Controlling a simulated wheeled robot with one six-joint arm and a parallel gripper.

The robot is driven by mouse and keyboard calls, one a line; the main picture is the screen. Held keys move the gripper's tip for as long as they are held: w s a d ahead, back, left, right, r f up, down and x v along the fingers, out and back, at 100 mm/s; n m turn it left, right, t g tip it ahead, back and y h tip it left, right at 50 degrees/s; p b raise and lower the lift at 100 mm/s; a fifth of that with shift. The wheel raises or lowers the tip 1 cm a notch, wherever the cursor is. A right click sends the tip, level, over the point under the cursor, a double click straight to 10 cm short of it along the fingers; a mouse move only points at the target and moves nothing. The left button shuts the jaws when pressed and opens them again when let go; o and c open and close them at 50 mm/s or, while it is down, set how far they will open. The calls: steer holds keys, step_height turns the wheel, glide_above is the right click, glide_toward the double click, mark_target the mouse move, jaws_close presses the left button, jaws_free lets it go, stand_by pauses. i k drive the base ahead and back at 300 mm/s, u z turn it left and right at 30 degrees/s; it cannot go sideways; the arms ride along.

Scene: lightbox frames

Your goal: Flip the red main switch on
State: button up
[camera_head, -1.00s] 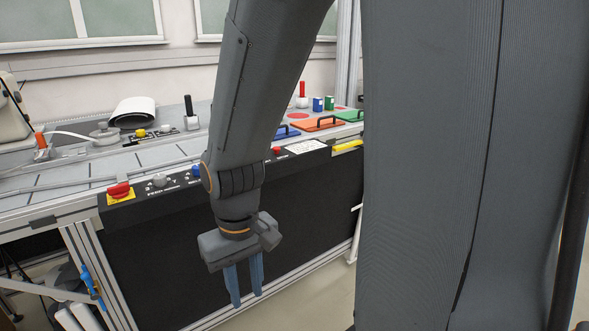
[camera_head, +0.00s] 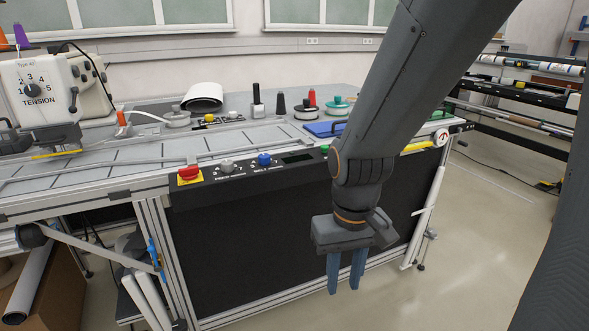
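The red main switch (camera_head: 189,173) is a red knob on a yellow square plate at the left end of the black control panel (camera_head: 222,190) along the table's front edge. I cannot tell its on or off position from here. My gripper (camera_head: 345,284) hangs with its two blue fingers pointing down, in front of the table and to the right of and below the switch. The fingers are a little apart with nothing between them. My arm hides the right part of the panel.
A grey knob (camera_head: 226,165) and a blue knob (camera_head: 264,158) sit right of the switch on the panel. A sewing machine (camera_head: 40,95) stands at the left on the table. A blue valve handle (camera_head: 154,253) is below the table. Floor at right is mostly clear.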

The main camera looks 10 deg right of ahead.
mark_target(190, 173)
steer(key=z, duration=1.4)
steer(key=i, duration=1.05)
steer(key=u, duration=3)
